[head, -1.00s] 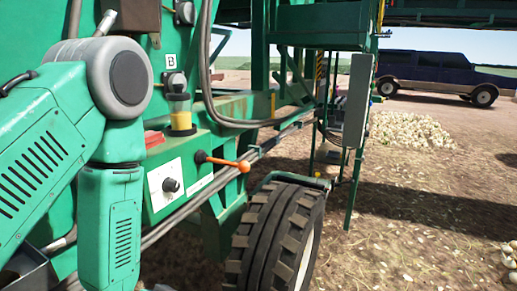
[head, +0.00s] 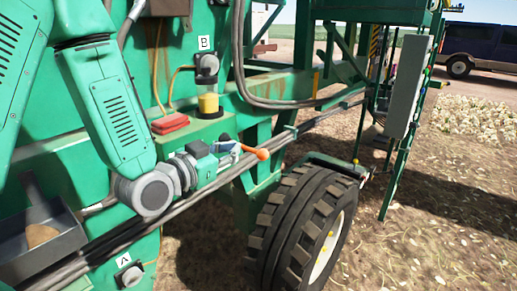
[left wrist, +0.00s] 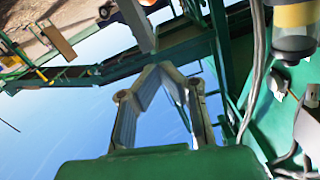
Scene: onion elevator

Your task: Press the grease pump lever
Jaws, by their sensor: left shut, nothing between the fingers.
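The grease pump lever (head: 262,154) is a short orange handle with a round end, sticking out to the right from the green machine below the clear pump reservoir with yellow grease (head: 208,103). My left gripper (head: 236,150) is shut and empty, close beside the lever's left part and partly covering its base. I cannot tell whether it touches the lever. In the left wrist view the fingers (left wrist: 152,72) meet at their tips, and the reservoir (left wrist: 294,16) shows at top right. The lever is not clear there. My right gripper is not in view.
A red box (head: 170,124) sits on the ledge left of the reservoir. Pipes (head: 130,231) run along the machine below my arm. A large tyre (head: 300,225) stands to the lower right, and a grey tray (head: 38,245) is at lower left. Open ground lies right.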

